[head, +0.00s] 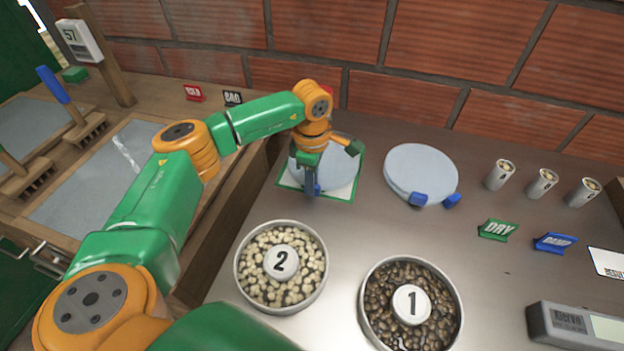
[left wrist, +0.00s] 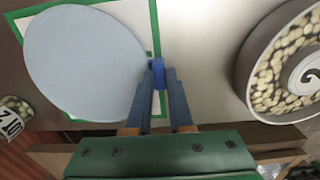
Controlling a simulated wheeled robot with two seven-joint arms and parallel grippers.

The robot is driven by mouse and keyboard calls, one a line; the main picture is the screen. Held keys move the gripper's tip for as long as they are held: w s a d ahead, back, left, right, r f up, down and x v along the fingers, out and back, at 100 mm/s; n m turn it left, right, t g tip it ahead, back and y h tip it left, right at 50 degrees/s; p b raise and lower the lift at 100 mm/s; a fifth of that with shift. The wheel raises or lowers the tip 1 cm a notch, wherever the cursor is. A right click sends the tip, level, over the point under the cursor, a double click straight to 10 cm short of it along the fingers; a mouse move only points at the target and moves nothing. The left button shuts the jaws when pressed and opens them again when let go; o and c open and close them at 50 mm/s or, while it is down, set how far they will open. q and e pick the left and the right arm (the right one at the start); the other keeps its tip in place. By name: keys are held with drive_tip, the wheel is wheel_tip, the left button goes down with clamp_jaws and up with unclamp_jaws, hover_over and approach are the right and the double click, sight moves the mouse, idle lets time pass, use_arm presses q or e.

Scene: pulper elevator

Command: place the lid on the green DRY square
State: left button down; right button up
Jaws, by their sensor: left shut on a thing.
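A pale blue round lid (head: 340,172) with a blue tab lies over the green-bordered square (head: 290,186). In the left wrist view the lid (left wrist: 82,62) covers most of the square, whose green border (left wrist: 155,25) shows around it. The lid reaches past the border on one side. My left gripper (head: 312,188) is shut on the lid's blue tab (left wrist: 158,74), at the near edge of the square. I cannot tell whether the lid touches the surface. A green DRY sign (head: 497,230) stands to the right. My right gripper is not in view.
Another pale lid shape (head: 420,172) with two blue tabs lies right of the square. Bean bowls 2 (head: 243,285) and 1 (head: 452,320) stand in front. Several small cans (head: 542,182), a blue DAMP sign (head: 555,243) and a grey meter (head: 570,325) are at right. A brick wall is behind.

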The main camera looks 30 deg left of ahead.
use_arm(q)
drive_tip(key=c, duration=0.8)
unclamp_jaws()
drive_tip(key=shift+r, duration=0.1)
wheel_tip(320, 180, up, 12)
drive_tip(key=shift+s+r+b, duration=0.1)
drive_tip(key=shift+b, duration=0.5)
